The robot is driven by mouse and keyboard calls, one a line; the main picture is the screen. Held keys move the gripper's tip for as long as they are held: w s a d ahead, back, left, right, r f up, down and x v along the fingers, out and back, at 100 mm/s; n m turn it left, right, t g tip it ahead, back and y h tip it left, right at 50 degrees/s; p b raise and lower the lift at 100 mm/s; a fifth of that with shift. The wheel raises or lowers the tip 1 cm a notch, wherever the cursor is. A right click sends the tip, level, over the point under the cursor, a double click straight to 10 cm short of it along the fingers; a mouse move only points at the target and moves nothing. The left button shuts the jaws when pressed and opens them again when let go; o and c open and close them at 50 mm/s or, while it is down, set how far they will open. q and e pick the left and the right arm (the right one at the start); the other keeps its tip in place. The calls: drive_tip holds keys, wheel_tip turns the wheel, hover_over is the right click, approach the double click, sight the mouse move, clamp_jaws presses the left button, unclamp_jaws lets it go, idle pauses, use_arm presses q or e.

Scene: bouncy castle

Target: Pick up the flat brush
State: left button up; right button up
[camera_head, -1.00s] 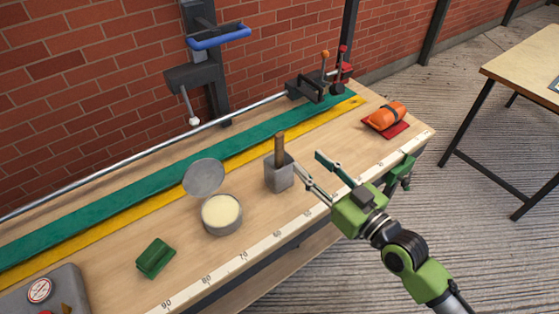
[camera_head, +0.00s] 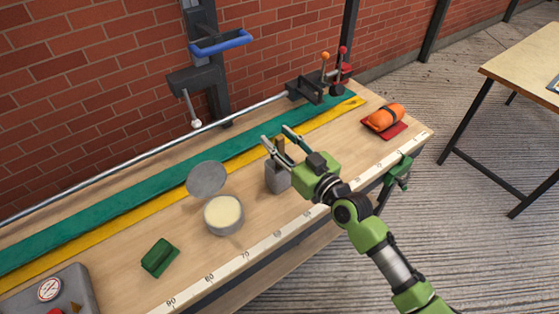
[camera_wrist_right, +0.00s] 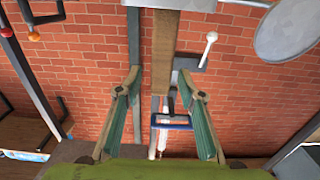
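The flat brush stands upright in a grey square holder (camera_head: 276,180) on the workbench; only its brown wooden handle (camera_head: 280,146) shows, and its lower end is hidden inside the holder. My right gripper (camera_head: 276,136) is open above the holder, with its fingers beside the handle. In the right wrist view the handle (camera_wrist_right: 163,50) reaches in from the top between the two spread fingers (camera_wrist_right: 163,95), with a gap visible on each side. My left gripper is not in view.
A round tin (camera_head: 223,215) with its raised lid (camera_head: 207,179) stands left of the holder. A pipe (camera_head: 150,152) runs along the back.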

clamp_jaws()
drive_tip(key=shift+r, duration=0.15)
